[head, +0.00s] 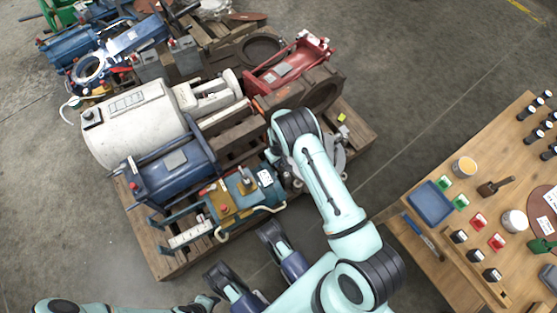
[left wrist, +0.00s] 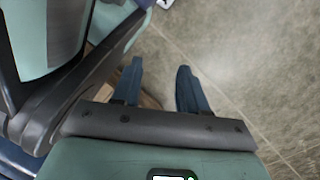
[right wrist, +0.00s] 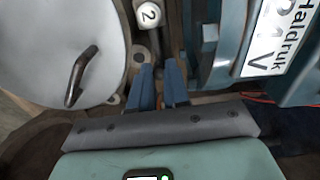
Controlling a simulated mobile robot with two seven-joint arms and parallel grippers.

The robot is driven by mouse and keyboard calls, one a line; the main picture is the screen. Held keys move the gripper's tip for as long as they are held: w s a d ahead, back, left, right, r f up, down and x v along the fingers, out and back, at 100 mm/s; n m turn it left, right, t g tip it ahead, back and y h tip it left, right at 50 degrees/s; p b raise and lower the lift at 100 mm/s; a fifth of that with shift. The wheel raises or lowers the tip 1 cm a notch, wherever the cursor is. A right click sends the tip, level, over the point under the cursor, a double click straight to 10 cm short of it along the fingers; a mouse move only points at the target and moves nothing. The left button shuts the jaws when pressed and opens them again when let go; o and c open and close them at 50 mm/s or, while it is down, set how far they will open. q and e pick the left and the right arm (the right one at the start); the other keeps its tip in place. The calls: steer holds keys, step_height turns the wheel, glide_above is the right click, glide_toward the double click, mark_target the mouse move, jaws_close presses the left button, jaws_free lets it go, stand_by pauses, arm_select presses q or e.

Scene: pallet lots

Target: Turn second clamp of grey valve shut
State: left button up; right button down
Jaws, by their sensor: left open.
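The grey valve (head: 338,157) is at the right edge of the pallet in the head view, mostly hidden under my right arm. In the right wrist view a grey round body (right wrist: 65,50) with a dark bent handle (right wrist: 82,75) fills the left. My left gripper (left wrist: 159,72) is open and empty above the floor.
The pallet (head: 165,262) is crowded with a blue-green pump (head: 265,178), a white tank (head: 130,125) and a red part (head: 290,65). The blue-green machine has a Haldruk plate (right wrist: 280,38). A wooden table (head: 455,280) with small items stands at right. Floor between is clear.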

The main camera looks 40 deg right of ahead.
arm_select(q)
steer(key=shift+s, duration=0.1)
arm_select(e)
steer(key=shift+d+m, duration=0.1)
steer(key=shift+m, duration=0.2)
steer(key=d+m, duration=0.1)
steer(key=m, duration=0.1)
steer(key=s+d+m, duration=0.1)
steer(key=m, duration=0.2)
steer(key=s+d+m, duration=0.1)
steer(key=m, duration=0.2)
steer(key=shift+d+b, duration=0.2)
steer(key=shift+b, duration=0.15)
steer(key=s+m, duration=0.1)
steer(key=m, duration=0.1)
steer(key=s+d+m, duration=0.1)
steer(key=m, duration=0.2)
steer(key=shift+s, duration=0.15)
arm_select(q)
steer(key=shift+w+r+p, duration=0.15)
steer(key=shift+w+p, duration=0.25)
steer(key=shift+p, duration=0.1)
arm_select(e)
steer(key=shift+s+d+m, duration=0.1)
steer(key=shift+s+m, duration=0.4)
steer(key=shift+m, duration=0.6)
steer(key=shift+s+m, duration=0.5)
steer(key=shift+m, duration=0.6)
